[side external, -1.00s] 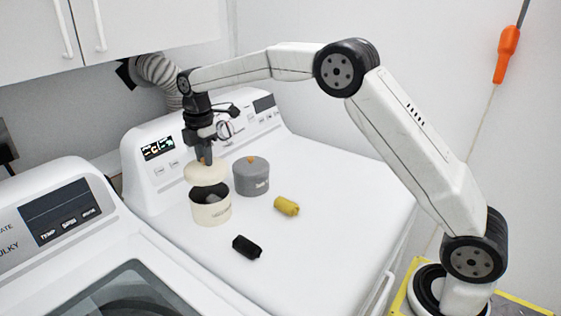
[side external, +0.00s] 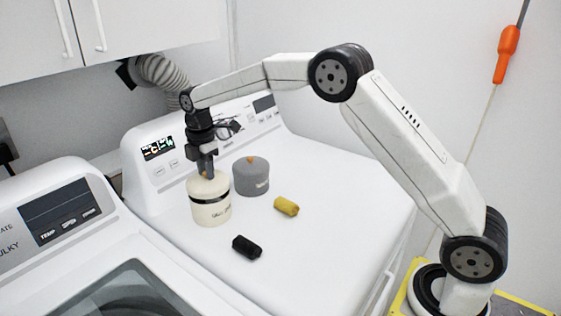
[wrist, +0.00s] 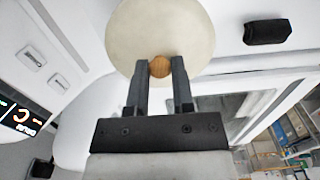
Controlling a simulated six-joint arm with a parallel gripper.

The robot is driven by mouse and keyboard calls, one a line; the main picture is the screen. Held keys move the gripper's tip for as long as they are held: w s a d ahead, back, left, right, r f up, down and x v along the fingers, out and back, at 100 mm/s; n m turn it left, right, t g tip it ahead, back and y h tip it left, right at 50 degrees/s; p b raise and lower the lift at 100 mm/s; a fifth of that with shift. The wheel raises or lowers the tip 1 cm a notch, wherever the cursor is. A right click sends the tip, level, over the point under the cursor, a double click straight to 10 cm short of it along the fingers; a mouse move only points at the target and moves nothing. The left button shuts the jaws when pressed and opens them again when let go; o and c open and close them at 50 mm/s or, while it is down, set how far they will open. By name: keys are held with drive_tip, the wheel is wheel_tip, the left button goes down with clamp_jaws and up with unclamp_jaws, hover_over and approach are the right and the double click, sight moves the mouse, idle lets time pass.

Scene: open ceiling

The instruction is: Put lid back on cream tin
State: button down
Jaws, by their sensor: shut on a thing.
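The cream tin (side external: 211,215) stands upright on the white machine top in the side view. Its cream lid (side external: 207,187) is right over the mouth, with a thin dark band showing between lid and tin; whether they touch at any point I cannot tell. My gripper (side external: 206,174) points down and is shut on the lid's round wooden knob. In the wrist view the lid (wrist: 160,25) is a pale disc with the knob (wrist: 159,67) between my two fingertips (wrist: 165,70). The lid hides the tin there.
A grey lidded tin (side external: 251,180) stands close behind and right of the cream tin. A yellow roll (side external: 286,206) lies to the right and a black roll (side external: 247,247) in front. The control panel (side external: 160,150) rises behind. The machine top's right side is clear.

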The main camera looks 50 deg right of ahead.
drive_tip(key=shift+f, duration=1.25)
drive_tip(key=shift+f, duration=0.2)
idle(1.5)
unclamp_jaws()
idle(0.5)
drive_tip(key=shift+r, duration=0.1)
drive_tip(key=shift+r, duration=3.4)
